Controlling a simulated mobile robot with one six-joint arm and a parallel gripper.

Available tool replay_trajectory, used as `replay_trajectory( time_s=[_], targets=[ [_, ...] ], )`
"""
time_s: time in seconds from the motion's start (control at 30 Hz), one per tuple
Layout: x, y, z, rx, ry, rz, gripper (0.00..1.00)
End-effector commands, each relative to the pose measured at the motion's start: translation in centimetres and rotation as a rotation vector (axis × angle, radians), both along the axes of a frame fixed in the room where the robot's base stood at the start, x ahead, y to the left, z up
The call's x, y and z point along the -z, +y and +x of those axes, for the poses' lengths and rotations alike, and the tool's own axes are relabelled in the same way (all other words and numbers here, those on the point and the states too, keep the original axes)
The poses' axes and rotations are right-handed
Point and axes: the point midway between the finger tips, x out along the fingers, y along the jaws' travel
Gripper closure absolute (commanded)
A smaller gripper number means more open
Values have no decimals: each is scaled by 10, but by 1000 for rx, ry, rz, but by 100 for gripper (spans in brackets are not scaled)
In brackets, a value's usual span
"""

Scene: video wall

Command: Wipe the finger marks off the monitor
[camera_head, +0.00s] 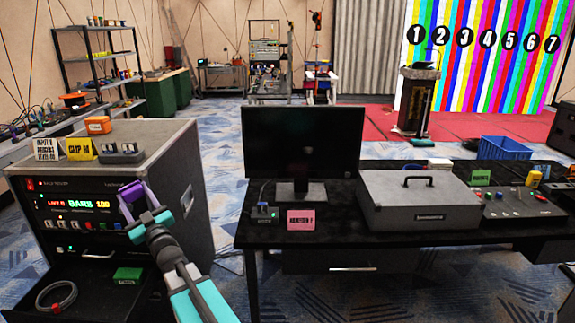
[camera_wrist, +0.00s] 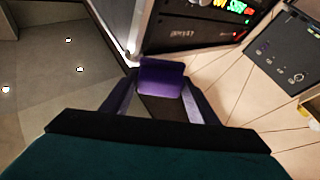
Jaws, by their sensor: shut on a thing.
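The monitor (camera_head: 300,140) stands upright on its stand at the left of the black table in the head view. Its screen is dark, and I cannot make out finger marks at this size. My gripper (camera_head: 137,201) is left of the monitor and apart from it, in front of the equipment rack's front panel. It is shut on a small purple pad (camera_wrist: 160,77), which shows between the fingers in the wrist view. Whether the pad is cloth or sponge I cannot tell. In the head view the fingers and the pad blend together.
The equipment rack (camera_head: 165,160) has a lit panel, signs on top and an open lower shelf with a coiled cable. On the black table (camera_head: 345,240) are a pink sign (camera_head: 301,220), a small switch box (camera_head: 264,214) and a grey case (camera_head: 420,205). A blue crate (camera_head: 503,148) is behind.

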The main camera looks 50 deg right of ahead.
Motion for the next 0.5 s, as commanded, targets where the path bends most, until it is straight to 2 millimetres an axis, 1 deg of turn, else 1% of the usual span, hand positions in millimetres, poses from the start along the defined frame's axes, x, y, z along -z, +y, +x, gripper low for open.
replay_trajectory(
  time_s=[0.03,0.17,0.2,0.27,0.3,0.47,0.5],
  targets=[
    [-1,-21,-1,25,3,-15,64],
    [-1,-65,-7,79,14,-58,64],
    [-2,-79,-10,95,18,-72,64],
    [-1,-99,-14,120,25,-90,64],
    [-2,-113,-17,136,29,-103,64],
    [-1,-168,-32,202,51,-153,64],
    [-1,-182,-37,219,57,-165,64]
  ],
)
